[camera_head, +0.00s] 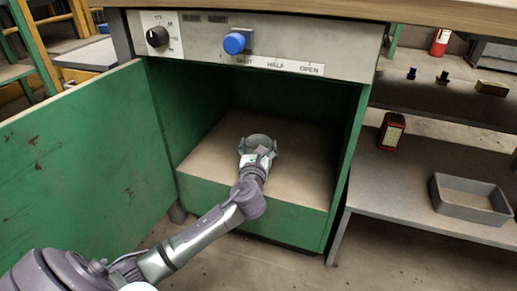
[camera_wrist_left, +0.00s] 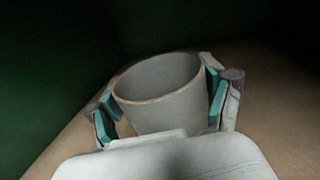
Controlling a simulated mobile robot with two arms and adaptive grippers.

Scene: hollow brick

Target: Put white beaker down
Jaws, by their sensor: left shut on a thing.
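The white beaker (camera_wrist_left: 165,103) is upright between the teal finger pads of my left gripper (camera_wrist_left: 160,110) in the left wrist view. In the head view my left gripper (camera_head: 257,155) reaches into the open green cabinet and is shut on the beaker (camera_head: 259,141), whose rim shows just past the fingers. The beaker is over the brown cabinet floor (camera_head: 300,170); whether its base touches that floor is hidden by the gripper. My right gripper is not in view.
The green door (camera_head: 90,155) stands open on the left. The cabinet's side walls and top panel with a blue knob (camera_head: 234,43) frame the opening. The floor around the beaker is clear. A grey tray (camera_head: 470,198) and a red item (camera_head: 391,131) are on the right shelf.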

